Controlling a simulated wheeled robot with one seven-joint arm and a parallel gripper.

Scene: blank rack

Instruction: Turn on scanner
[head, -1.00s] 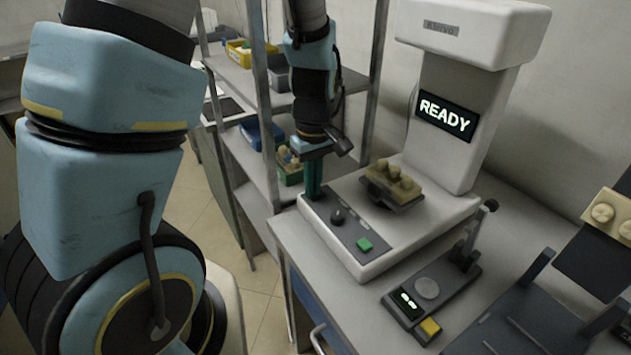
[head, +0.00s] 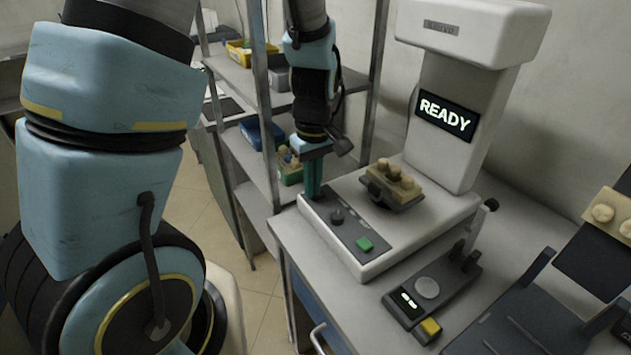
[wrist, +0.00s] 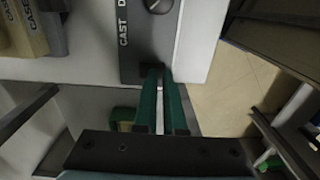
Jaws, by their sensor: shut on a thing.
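The scanner (head: 455,110) is a white machine on the bench, and its screen (head: 447,115) is lit and reads READY. Its grey front panel (head: 345,225) carries a black knob (head: 337,216) and a green button (head: 364,243). My gripper (head: 313,192) points down at the panel's far left end. In the wrist view its green fingers (wrist: 161,78) are closed around a small dark switch-like part (wrist: 152,72) at the panel's end. The fingers mostly hide that part, so its position cannot be told.
A tan block with round bumps (head: 392,182) sits on the scanner's stage. A small device with a yellow button (head: 430,327) and a dark tray stand (head: 520,320) are in front. A shelf rack (head: 262,130) with bins stands behind my gripper.

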